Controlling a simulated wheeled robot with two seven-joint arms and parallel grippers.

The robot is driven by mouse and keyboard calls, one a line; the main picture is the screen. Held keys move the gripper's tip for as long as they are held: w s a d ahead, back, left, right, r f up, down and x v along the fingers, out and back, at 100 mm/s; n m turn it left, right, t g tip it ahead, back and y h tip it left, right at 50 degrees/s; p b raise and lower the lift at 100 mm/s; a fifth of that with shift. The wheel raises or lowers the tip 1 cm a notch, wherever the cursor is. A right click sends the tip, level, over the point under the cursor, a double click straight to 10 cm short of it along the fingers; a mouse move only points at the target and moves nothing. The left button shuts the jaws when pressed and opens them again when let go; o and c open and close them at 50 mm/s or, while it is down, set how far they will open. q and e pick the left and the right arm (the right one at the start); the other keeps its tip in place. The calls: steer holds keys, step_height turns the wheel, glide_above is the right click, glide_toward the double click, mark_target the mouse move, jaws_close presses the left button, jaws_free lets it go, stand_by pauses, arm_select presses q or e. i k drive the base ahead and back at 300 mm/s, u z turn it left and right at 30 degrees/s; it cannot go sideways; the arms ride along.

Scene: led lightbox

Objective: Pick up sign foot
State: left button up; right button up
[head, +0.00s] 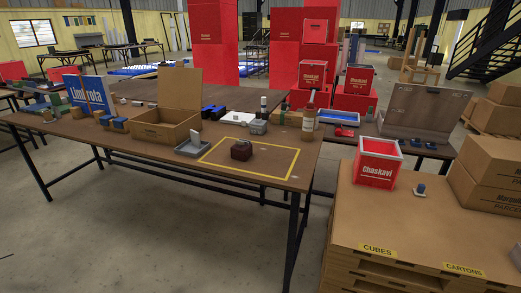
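No part labelled as the sign foot can be told with certainty. A small dark red-brown block (241,150) with a little top piece sits inside the yellow-outlined rectangle on the brown table (130,155). A grey tray-like piece (192,146) with a raised part stands just left of the outline. A blue sign reading like "Limirota" (88,95) stands upright at the table's left end, with small tan pieces (48,116) near it. Neither of my grippers is in view.
An open cardboard box (160,128) stands mid-table, with blue items (113,122) to its left and bottles (309,115) at the back right. A red "Chaskavi" bin (377,165) and a small blue-topped piece (420,189) stand on the carton stack (420,235). Floor in front is clear.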

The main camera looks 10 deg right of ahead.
mark_target(243, 153)
steer(key=z, duration=0.6)
steer(key=i, duration=0.6)
steer(key=z, duration=0.35)
